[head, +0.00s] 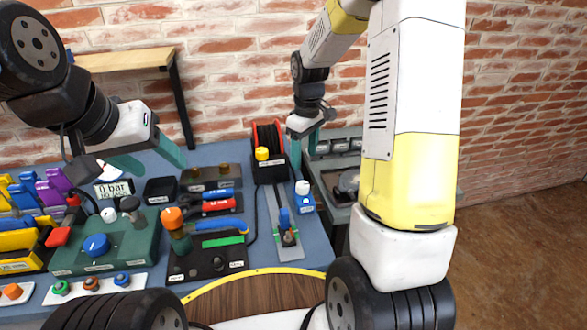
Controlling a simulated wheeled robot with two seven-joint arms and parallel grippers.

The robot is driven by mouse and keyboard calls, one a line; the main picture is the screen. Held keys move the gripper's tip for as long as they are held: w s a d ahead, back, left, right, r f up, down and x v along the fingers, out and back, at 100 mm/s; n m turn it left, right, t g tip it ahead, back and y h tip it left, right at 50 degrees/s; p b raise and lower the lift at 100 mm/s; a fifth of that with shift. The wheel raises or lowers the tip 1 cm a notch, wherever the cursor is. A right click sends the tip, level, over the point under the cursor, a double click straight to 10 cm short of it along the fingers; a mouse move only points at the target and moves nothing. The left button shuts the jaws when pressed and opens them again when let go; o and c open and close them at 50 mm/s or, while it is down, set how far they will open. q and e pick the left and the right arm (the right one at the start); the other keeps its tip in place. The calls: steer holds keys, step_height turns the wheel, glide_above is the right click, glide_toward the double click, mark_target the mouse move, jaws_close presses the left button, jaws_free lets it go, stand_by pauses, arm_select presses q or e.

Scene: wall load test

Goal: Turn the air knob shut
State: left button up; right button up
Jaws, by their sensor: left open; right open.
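A blue knob (95,244) sits on top of a green box (130,250) at the left of the bench. I take it as the air knob; its label is too small to read. A small display (113,188) behind the box reads 0 bar. A white knob and a dark knob stand at the box's back edge. My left gripper (160,168) is open and empty, above the bench behind the box and to the right of the display. My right gripper (303,152) is open and empty, above the back right of the bench, away from the box.
A black board (205,262) with an orange-topped handle (173,220) stands right of the box. Red and blue tools, a cable reel (268,150) and a blue-white bottle (304,196) are further right. Colored clamps crowd the left edge. A brick wall and wooden shelf are behind.

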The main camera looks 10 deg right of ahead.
glide_above(303, 184)
steer(key=shift+n+g, duration=0.3)
steer(key=shift+n, duration=0.1)
step_height(303, 184, down, 4)
steer(key=shift+s+f, duration=0.1)
step_height(303, 184, down, 7)
steer(key=shift+f, duration=0.15)
jaws_close()
